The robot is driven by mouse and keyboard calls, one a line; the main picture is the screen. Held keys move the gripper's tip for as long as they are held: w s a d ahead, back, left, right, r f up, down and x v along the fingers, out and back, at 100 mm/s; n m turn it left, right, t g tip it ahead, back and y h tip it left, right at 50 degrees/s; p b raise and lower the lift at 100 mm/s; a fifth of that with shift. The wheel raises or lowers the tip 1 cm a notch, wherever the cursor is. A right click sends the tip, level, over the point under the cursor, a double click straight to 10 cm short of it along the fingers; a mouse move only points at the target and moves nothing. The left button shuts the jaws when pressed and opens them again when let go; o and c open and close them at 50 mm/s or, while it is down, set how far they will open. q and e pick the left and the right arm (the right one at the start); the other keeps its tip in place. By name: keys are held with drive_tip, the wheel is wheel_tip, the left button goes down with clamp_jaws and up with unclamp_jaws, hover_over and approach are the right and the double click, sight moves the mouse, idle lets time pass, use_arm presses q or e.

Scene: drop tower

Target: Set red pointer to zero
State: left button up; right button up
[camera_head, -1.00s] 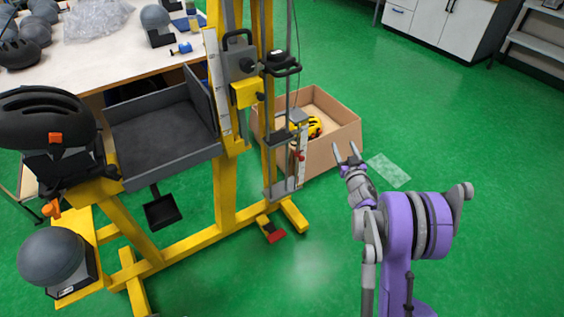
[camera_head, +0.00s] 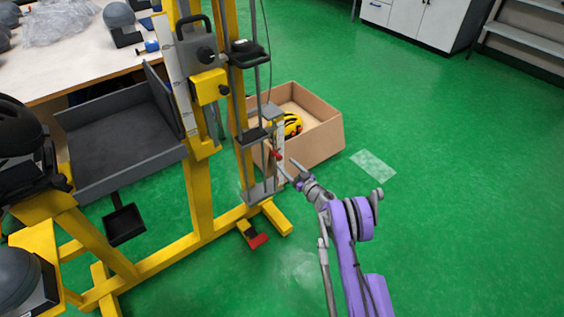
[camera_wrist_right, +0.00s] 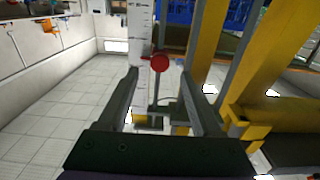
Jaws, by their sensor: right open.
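The red pointer (camera_head: 277,155) shows as a small red knob on the white scale (camera_head: 280,138) low on the right side of the drop tower. In the right wrist view the round red pointer (camera_wrist_right: 160,63) stands in front of the white scale (camera_wrist_right: 139,40), beyond my fingertips and roughly between them. My right gripper (camera_head: 291,170) is open and empty, a little right of and below the pointer in the head view; its two fingers also show in the right wrist view (camera_wrist_right: 159,88). The scale's zero mark is too small to read. My left gripper is not in view.
The yellow drop tower frame (camera_head: 197,190) stands at left centre, with a grey tray (camera_head: 115,140) on it. A cardboard box (camera_head: 318,137) with a yellow helmet (camera_head: 291,124) stands behind the pointer. A red-tipped pedal (camera_head: 259,241) is on the floor. The green floor at right is clear.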

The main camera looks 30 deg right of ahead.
sight(280, 159)
drive_tip(key=shift+w+a, duration=0.15)
drive_tip(key=shift+w, duration=1.8)
clamp_jaws()
